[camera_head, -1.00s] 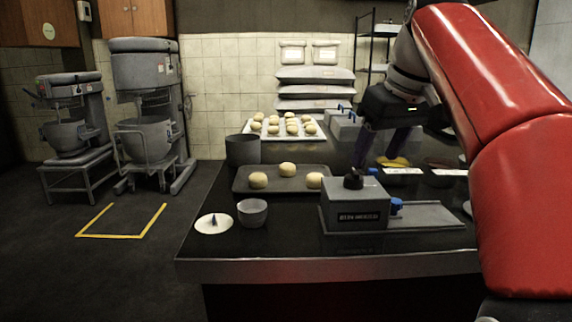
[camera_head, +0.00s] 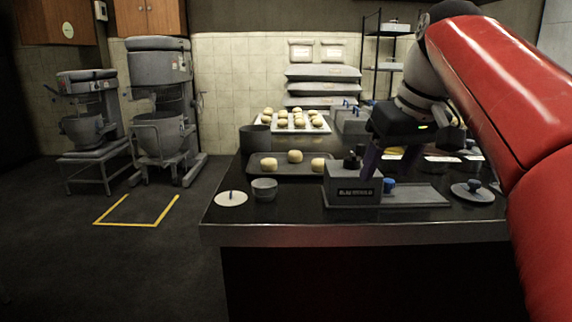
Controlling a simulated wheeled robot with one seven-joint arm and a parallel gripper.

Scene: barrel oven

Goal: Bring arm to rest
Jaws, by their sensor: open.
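My red and grey arm reaches in from the right edge of the head view. My gripper (camera_head: 392,165) hangs from it with its dark body over the right part of the dark worktop (camera_head: 300,233). Its purple fingers point down, spread apart, with nothing seen between them. In the picture the left finger overlaps the back of a grey labelled box (camera_head: 352,187); I cannot tell whether they touch. A yellow item behind the gripper is partly hidden.
A tray with several dough balls (camera_head: 269,166), a small bowl (camera_head: 264,190), a white disc (camera_head: 231,198) and a round lid (camera_head: 473,191) are on the worktop. Two mixers (camera_head: 160,110) stand at the back left. The floor left of the worktop is clear around a yellow marking (camera_head: 137,222).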

